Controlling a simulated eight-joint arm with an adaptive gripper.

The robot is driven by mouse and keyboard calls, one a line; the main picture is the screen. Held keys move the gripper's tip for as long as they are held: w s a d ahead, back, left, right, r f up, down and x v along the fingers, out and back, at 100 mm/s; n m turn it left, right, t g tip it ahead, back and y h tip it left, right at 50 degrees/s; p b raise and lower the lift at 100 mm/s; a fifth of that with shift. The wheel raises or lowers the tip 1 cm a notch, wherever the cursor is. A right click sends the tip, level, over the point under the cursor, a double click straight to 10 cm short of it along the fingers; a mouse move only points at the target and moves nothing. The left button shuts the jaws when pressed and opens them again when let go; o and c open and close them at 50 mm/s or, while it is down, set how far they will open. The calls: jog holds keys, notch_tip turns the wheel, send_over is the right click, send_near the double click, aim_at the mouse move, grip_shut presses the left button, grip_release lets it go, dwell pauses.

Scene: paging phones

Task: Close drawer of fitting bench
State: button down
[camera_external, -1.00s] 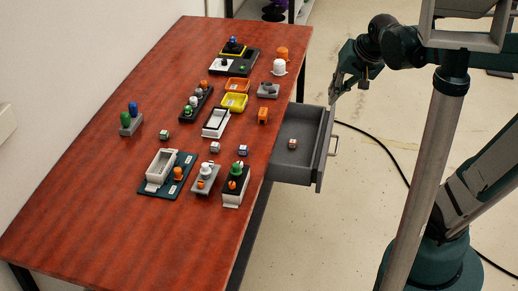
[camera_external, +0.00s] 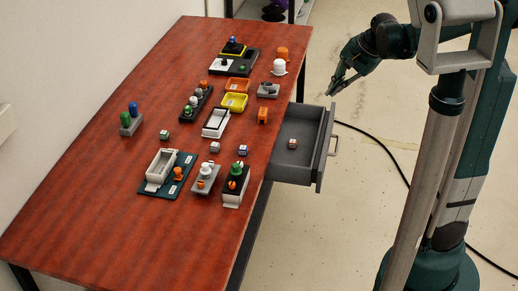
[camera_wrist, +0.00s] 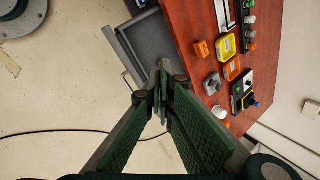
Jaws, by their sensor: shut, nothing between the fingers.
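The fitting bench (camera_external: 110,205) has a red-brown wooden top. Its grey drawer (camera_external: 318,165) stands pulled out from the right side, with a small cube (camera_external: 292,144) inside. The drawer's handle (camera_external: 334,146) is on the outer, right face. The drawer also shows in the wrist view (camera_wrist: 140,28), partly cut by the top edge, and its cube is not visible there. My gripper (camera_external: 329,93) is shut and empty, above and beyond the drawer's far end in the external view. In the wrist view its fingertips (camera_wrist: 163,72) meet near the drawer's corner; contact cannot be told.
Fixtures and small parts crowd the bench top, including a yellow tray (camera_external: 234,102), an orange block (camera_external: 263,116) and a white knob (camera_external: 279,67) near the drawer-side edge. A black cable (camera_external: 375,140) lies on the floor.

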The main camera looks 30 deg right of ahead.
jog(key=w+d+f+m+y+b, duration=0.2)
jog(key=d+f+m, duration=0.4)
jog(key=d+f, duration=0.7)
jog(key=w+d+f+m+t+y+b, duration=0.1)
jog(key=w+d+f+m+b, duration=0.2)
jog(key=d+f, duration=1)
jog(key=w+d+m, duration=0.1)
jog(key=w+m, duration=0.1)
jog(key=m, duration=0.1)
jog(key=shift+d+f+m+y+b, duration=0.2)
jog(key=shift+f+m+y+b, duration=0.1)
jog(key=shift+y+b, duration=0.1)
jog(key=shift+w+a, duration=0.1)
jog(key=shift+w, duration=0.1)
jog(key=w+r+b+x, duration=0.1)
jog(key=x, duration=0.5)
jog(key=a+r+b+x, duration=0.1)
jog(key=b+x, duration=0.1)
jog(key=x, duration=0.4)
jog(key=shift+w+a+f, duration=0.15)
jog(key=shift+w+a, duration=0.15)
jog(key=shift+w, duration=0.2)
